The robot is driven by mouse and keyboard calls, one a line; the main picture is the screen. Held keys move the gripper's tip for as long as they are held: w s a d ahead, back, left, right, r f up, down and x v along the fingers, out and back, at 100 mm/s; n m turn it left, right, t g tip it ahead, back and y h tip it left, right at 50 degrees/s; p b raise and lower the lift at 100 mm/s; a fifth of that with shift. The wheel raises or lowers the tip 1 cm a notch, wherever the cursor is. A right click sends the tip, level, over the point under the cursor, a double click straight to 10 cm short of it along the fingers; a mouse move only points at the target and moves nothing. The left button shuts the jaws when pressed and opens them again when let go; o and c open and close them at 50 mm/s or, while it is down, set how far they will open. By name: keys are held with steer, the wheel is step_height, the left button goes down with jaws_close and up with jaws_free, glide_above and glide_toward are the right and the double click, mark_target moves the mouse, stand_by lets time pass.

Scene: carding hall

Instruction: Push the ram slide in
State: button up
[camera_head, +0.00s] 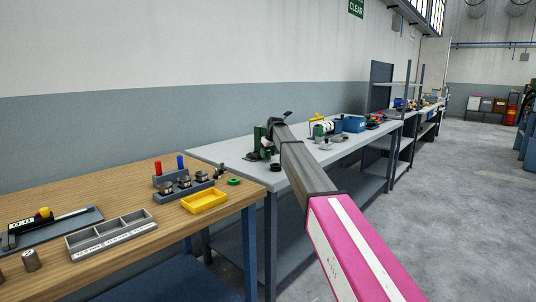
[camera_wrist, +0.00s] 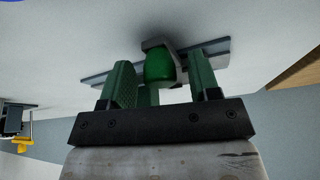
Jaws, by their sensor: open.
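My gripper (camera_wrist: 161,80) is open, its two green-padded fingers spread apart in the wrist view. A rounded green block or knob (camera_wrist: 160,66) with a grey bracket shows between and beyond the fingers, on a long grey rail (camera_wrist: 210,52); this looks like the ram slide. I see no clear contact between fingers and knob. In the head view my gripper (camera_head: 277,122) is over the grey-topped bench, beside a green upright fixture (camera_head: 259,140). My arm and gripper hide part of that fixture, so how far the slide is out cannot be told.
A wooden table (camera_head: 120,190) with a yellow tray (camera_head: 204,201) stands nearer left. The floor at right is clear.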

jaws_close()
steer(key=w+d, duration=0.2)
steer(key=w, duration=0.1)
steer(key=w+d, duration=0.2)
steer(key=w, duration=0.1)
steer(key=w+d, duration=0.3)
steer(key=shift+w, duration=0.15)
steer(key=shift+w+d+r, duration=0.1)
steer(key=shift+w+d, duration=0.15)
steer(key=shift+d, duration=0.05)
jaws_free()
steer(key=shift+w+d, duration=0.1)
